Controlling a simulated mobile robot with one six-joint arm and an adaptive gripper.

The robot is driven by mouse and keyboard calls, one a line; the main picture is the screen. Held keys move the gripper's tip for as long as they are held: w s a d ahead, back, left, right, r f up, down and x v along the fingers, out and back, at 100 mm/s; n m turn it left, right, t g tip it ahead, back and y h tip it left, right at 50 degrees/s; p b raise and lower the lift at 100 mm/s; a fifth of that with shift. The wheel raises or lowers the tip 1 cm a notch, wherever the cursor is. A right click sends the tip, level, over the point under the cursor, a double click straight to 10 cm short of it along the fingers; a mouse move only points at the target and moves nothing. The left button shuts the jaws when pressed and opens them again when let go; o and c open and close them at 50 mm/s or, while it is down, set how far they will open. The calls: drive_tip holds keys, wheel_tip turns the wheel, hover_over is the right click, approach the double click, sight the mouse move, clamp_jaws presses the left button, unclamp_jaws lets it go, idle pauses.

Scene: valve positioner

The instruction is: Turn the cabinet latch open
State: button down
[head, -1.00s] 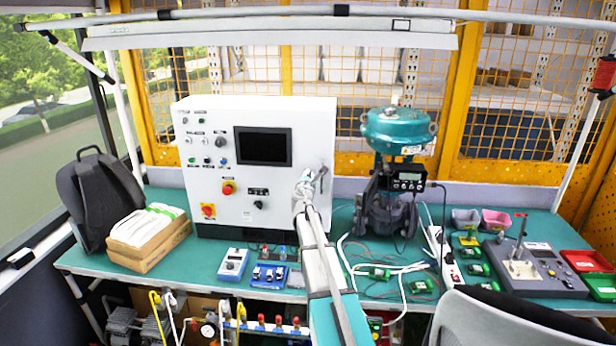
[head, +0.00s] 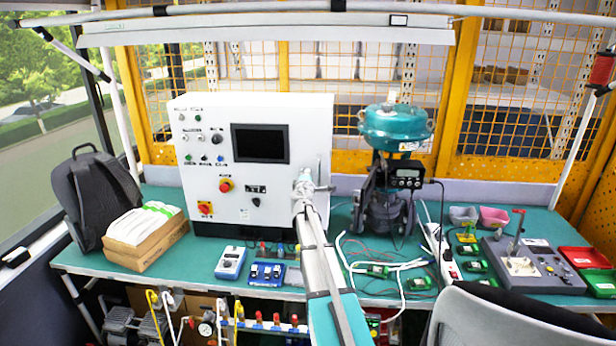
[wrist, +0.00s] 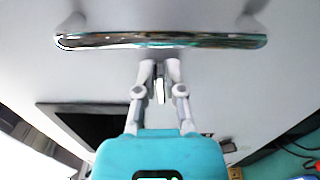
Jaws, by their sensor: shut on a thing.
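The white cabinet (head: 285,112) stands on the bench, with a dark screen on its front. My gripper (head: 318,186) is at the right part of that front, by a thin upright metal handle. In the wrist view, my gripper (wrist: 160,76) has its fingertips close together, shut on a small light-and-dark piece (wrist: 160,90) that looks like the latch. The shiny bar handle (wrist: 160,40) lies just beyond the fingertips, apart from them. The fingers hide much of the latch, and its exact angle is hard to tell.
A teal valve with positioner (head: 395,130) stands right of the cabinet, close to my arm. Small blue devices (head: 267,273), cables and green boards (head: 378,270) lie on the bench (head: 200,262). A grey chair back (head: 500,320) is at front right.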

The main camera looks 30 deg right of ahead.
drive_tip(key=shift+w+d+m, duration=0.1)
drive_tip(key=shift+w+m, duration=0.25)
drive_tip(key=shift+m, duration=0.05)
drive_tip(key=c, duration=0.9)
unclamp_jaws()
drive_tip(key=shift+s+r, duration=0.15)
drive_tip(key=shift+c, duration=0.2)
drive_tip(key=shift+o, duration=1)
drive_tip(key=shift+f, duration=0.2)
drive_tip(key=v, duration=1.2)
